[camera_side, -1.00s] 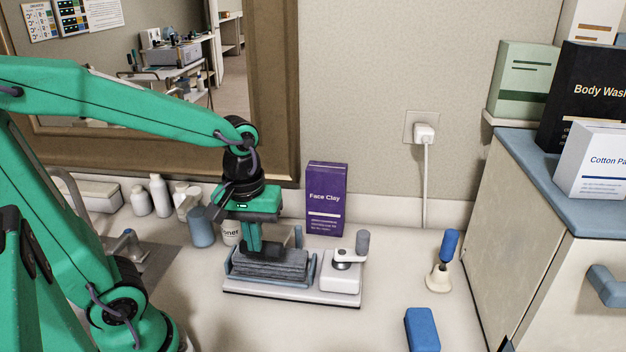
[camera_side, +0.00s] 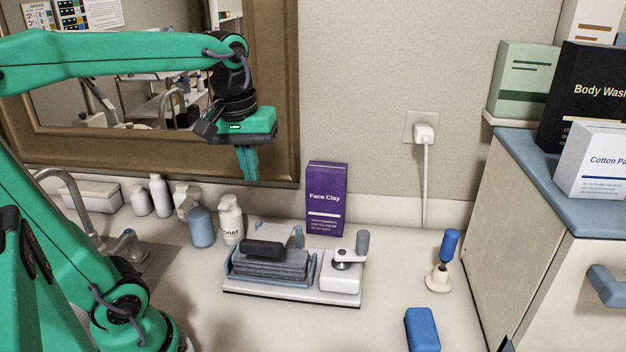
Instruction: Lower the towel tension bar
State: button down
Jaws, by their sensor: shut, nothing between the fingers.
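The towel device has a white base (camera_side: 290,298) and stands on the counter. A stack of grey folded towels (camera_side: 270,268) lies in its blue-grey cradle (camera_side: 312,268). A dark bar (camera_side: 262,248), seemingly the tension bar, lies across the top of the towels toward the left, with a pale bracket (camera_side: 288,236) behind it. It looks down against the stack, but exact contact cannot be told. My gripper (camera_side: 250,178) is shut and empty. It hangs well above the bar, fingers down, apart from everything.
A grey-knobbed lever (camera_side: 362,243) stands on the device's right end. A purple Face Clay box (camera_side: 326,198) stands close behind. Bottles (camera_side: 202,228) are at left. A blue-handled tool (camera_side: 449,245) and a blue block (camera_side: 422,330) are at right, with clear counter between.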

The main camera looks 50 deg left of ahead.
send_over(258, 244)
jog(key=a, duration=0.1)
jog(key=f, duration=0.8)
jog(key=w+f, duration=0.1)
jog(key=f, duration=0.2)
jog(key=shift+f, duration=0.4)
jog(key=shift+s+d+f, duration=0.1)
jog(key=shift+s+f, duration=0.05)
jog(key=shift+f, duration=0.35)
jog(key=shift+s+d+f, duration=0.1)
jog(key=shift+f, duration=0.35)
jog(key=shift+s+d+f, duration=0.2)
jog(key=shift+s+f, duration=0.05)
jog(key=shift+f, duration=0.2)
jog(key=shift+s+d+f, duration=0.15)
jog(key=shift+s+f, duration=0.05)
jog(key=shift+f, duration=0.2)
jog(key=shift+w+r, duration=0.1)
